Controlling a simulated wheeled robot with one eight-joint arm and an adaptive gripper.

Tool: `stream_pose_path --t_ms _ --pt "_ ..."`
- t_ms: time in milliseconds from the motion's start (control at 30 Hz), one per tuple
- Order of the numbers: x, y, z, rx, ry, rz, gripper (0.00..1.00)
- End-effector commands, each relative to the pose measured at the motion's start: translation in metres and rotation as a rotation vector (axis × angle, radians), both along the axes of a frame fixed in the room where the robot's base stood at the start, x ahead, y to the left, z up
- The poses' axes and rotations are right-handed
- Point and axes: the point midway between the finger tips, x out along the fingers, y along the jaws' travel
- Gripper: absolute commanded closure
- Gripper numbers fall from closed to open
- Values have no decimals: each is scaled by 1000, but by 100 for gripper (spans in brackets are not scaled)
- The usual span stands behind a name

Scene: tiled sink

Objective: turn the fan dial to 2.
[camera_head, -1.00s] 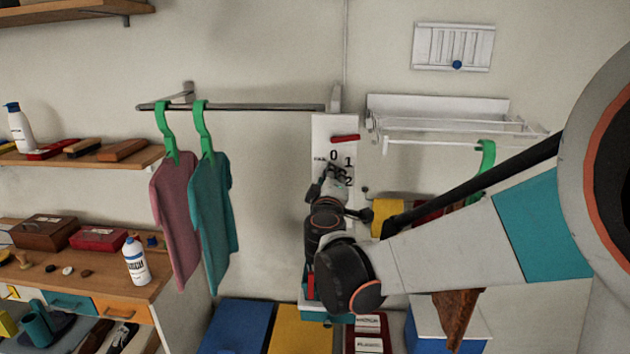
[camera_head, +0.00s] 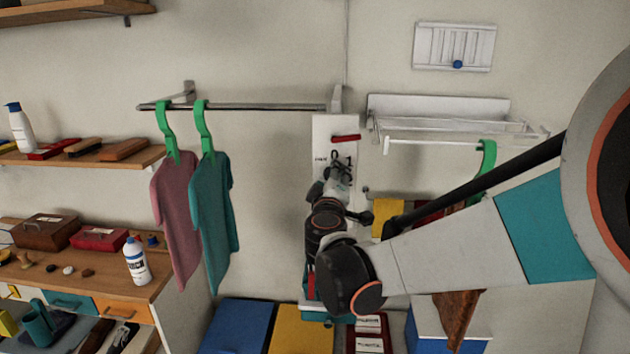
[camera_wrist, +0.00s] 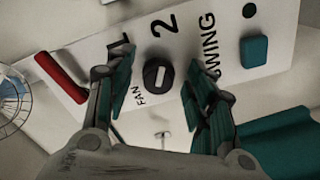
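A white panel (camera_head: 323,128) on the back wall carries the printed numbers 0, 1 and 2. In the wrist view the panel (camera_wrist: 205,68) shows a round black fan dial (camera_wrist: 158,76) with a pale bar on it, the word FAN and a large 2. I cannot tell which number the dial points to. My gripper (camera_wrist: 155,88) is open, with one finger on each side of the dial and gaps showing between. In the head view my gripper (camera_head: 340,174) is in front of the panel and hides the dial.
A red lever (camera_wrist: 60,77) and a teal button (camera_wrist: 253,50) sit on the panel, the button near the word SWING. Shirts on green hangers (camera_head: 203,130) hang from a rail at left. A white rack (camera_head: 450,130) is at right.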

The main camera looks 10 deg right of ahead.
Motion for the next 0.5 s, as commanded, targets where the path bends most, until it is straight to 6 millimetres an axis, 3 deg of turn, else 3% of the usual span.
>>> stream_pose_path --t_ms 267,500 --pt "-8 4 1 -1 0 1 50" --pt "-51 17 0 -1 0 4 50"
